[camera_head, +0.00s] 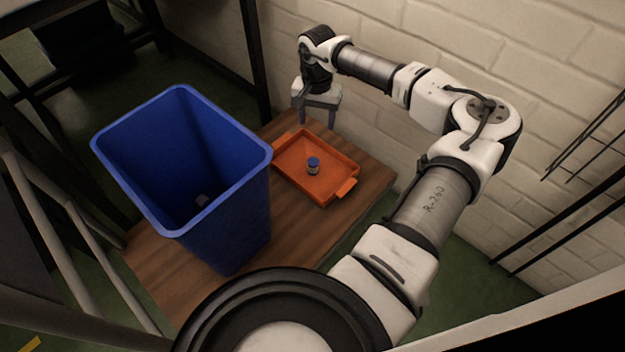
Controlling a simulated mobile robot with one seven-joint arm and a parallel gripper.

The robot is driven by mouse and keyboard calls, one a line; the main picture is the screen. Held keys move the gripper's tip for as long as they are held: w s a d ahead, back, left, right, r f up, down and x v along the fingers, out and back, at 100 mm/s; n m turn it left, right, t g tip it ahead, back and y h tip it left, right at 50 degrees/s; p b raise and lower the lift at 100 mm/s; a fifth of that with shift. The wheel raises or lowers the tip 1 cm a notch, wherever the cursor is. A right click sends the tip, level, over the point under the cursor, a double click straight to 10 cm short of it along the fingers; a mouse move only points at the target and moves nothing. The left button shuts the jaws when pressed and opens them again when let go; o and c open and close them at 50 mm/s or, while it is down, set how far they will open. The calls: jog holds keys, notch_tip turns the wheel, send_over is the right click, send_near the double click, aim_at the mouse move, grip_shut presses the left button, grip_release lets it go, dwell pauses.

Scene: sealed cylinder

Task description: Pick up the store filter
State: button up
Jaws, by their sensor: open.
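A small cylinder with a blue top and a paler lower body (313,166) stands upright in an orange tray (290,150) on the wooden table. It is the likely store filter, though it is too small to read any marking. My gripper (317,118) is open and empty. It points down above the far edge of the tray, near the wall, behind the small cylinder in the picture and apart from it.
A tall blue bin (225,225) stands on the wooden table (300,240), close to the tray's left side. A white brick wall (400,150) runs behind the tray. Dark metal bars (570,190) stand at the right.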

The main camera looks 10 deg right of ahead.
notch_tip(320, 180, down, 14)
jog(key=b, duration=0.7)
jog(key=shift+f, duration=0.25)
jog(key=f+b, duration=0.2)
jog(key=f, duration=0.1)
jog(key=f+b, duration=0.1)
jog(key=f, duration=0.1)
jog(key=shift+a+f, duration=0.1)
jog(key=shift+a, duration=0.3)
jog(key=c, duration=1.1)
jog(key=shift+o, duration=0.2)
notch_tip(320, 180, up, 20)
jog(key=p, duration=0.7)
